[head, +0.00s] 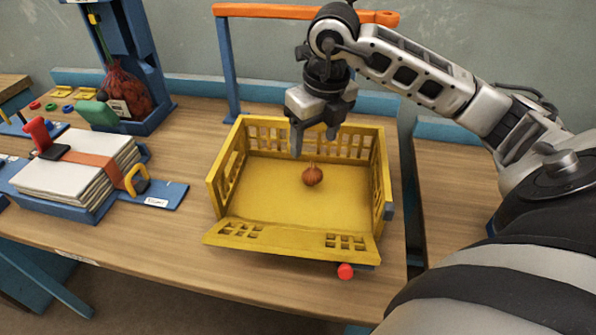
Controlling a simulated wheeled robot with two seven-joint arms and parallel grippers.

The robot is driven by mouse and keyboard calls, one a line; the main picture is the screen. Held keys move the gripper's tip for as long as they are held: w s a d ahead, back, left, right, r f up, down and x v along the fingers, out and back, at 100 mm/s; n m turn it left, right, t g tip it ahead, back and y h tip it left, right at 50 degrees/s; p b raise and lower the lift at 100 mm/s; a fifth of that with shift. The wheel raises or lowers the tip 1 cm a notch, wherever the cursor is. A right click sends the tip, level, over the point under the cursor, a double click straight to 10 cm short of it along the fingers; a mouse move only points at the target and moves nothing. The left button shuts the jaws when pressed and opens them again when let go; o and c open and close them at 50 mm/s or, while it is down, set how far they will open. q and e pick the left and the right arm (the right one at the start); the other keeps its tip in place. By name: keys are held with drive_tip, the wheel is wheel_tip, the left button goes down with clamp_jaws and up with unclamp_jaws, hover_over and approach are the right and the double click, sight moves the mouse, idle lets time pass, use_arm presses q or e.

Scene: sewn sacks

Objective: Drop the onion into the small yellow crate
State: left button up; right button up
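The yellow crate (228,190) stands on the wooden table with its front side folded down toward me. The onion (312,176), small and reddish-brown, rests on the crate floor toward the back, apart from the walls. My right gripper (314,146) is above the back part of the crate, pointing down. Its two fingers are spread apart with nothing between them. The onion lies below the fingers and does not touch them. My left gripper is not in view.
An orange bar (260,11) on blue posts spans behind the crate. A blue stand (135,60) holds a net sack (128,92) at the back left. A strapped stack of white sheets (75,172) lies at left. A red knob (345,271) sits at the crate's front. Bare tabletop (165,240) lies left of the crate.

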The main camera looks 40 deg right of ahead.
use_arm(q)
drive_tip(key=p, duration=0.2)
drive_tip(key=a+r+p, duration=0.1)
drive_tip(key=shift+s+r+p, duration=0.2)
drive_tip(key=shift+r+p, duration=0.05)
drive_tip(key=shift+p, duration=0.1)
use_arm(e)
wheel_tip(320, 180, up, 16)
drive_tip(key=s, duration=0.2)
drive_tip(key=shift+s, duration=0.2)
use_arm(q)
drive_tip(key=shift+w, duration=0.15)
use_arm(e)
drive_tip(key=shift+f, duration=0.15)
drive_tip(key=shift+a, duration=0.1)
